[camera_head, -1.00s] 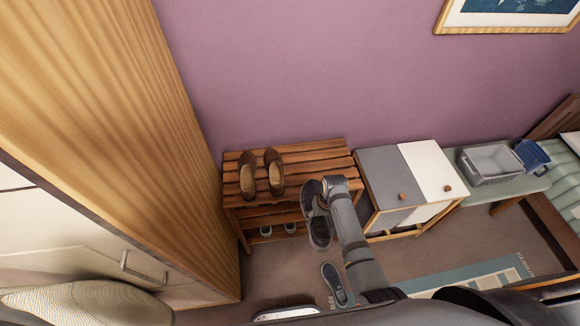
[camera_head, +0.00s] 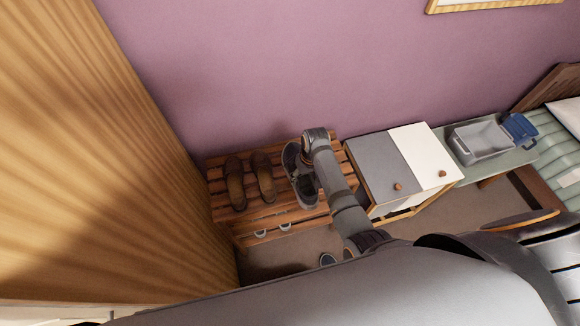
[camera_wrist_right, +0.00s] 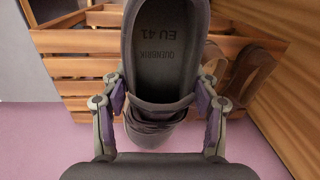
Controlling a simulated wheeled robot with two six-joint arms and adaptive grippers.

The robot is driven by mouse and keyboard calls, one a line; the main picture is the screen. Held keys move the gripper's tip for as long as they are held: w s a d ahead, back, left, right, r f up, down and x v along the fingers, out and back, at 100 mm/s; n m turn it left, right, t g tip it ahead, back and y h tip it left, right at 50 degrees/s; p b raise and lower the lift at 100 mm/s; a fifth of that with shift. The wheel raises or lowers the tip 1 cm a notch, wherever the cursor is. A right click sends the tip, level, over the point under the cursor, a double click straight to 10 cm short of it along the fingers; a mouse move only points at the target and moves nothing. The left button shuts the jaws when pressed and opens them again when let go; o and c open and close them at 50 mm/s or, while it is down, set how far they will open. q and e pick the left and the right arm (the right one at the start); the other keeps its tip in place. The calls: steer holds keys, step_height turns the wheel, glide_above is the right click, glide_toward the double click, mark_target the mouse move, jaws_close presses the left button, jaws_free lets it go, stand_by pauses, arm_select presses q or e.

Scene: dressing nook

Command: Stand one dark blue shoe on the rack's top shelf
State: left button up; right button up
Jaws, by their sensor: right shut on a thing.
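My right gripper (camera_head: 306,172) is shut on a dark blue shoe (camera_head: 292,160), which looks nearly grey here. Another dark blue shoe (camera_head: 327,259) is on the floor, mostly hidden by my body. My left gripper is not in view.
Two brown shoes (camera_head: 235,184) (camera_head: 264,178) stand on the top shelf, left of the held shoe. Light-toed shoes (camera_head: 261,234) show on a lower shelf. A grey-and-white cabinet (camera_head: 378,166) stands right of the rack, a tall wooden panel (camera_head: 95,150) left.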

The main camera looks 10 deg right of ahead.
steer(key=w+f+b, duration=0.1)
steer(key=w, duration=0.1)
steer(key=w+f+b, duration=0.2)
steer(key=w, duration=0.1)
steer(key=w+f+b, duration=0.1)
steer(key=w+f, duration=0.1)
steer(key=shift+w+d+b, duration=0.15)
steer(key=shift+d+b, duration=0.2)
steer(key=w+f+b, duration=0.1)
steer(key=f+b, duration=0.1)
steer(key=b, duration=0.2)
steer(key=w+f+b, duration=0.1)
steer(key=f+b, duration=0.1)
steer(key=b, duration=0.3)
steer(key=w+f+b, duration=0.2)
steer(key=f+b, duration=0.1)
steer(key=b, duration=0.1)
steer(key=shift+d+f, duration=0.1)
steer(key=shift+d, duration=0.1)
steer(key=shift+r, duration=0.2)
steer(key=shift+f, duration=0.15)
